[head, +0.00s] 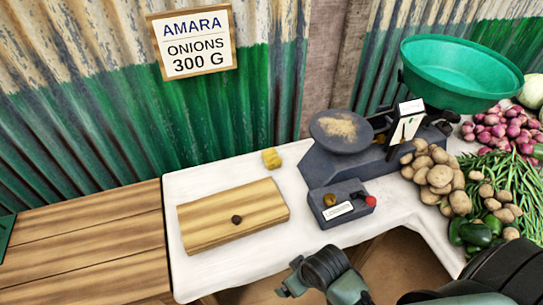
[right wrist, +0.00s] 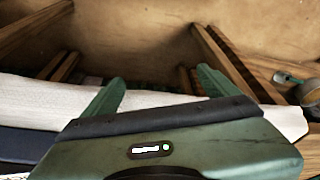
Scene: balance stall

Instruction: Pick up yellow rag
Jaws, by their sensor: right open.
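The yellow rag (head: 271,158) is a small crumpled bundle on the white tablecloth (head: 205,178), behind the right end of the wooden board and left of the scale. Nothing covers it in the head view. My right gripper (head: 286,278) is at the bottom of the head view, in front of the table's front edge and well apart from the rag. In the right wrist view its jaws (right wrist: 160,78) are open and empty, with white cloth and wooden table legs beyond; the rag does not show there. My left gripper is not in view.
The wooden board (head: 215,221) with a small dark knob lies at front left. The scale (head: 345,164) with a powdery pan and a dark box (head: 342,204) stand right of the rag. Potatoes (head: 436,178) and other vegetables fill the right. The cloth left of the rag is clear.

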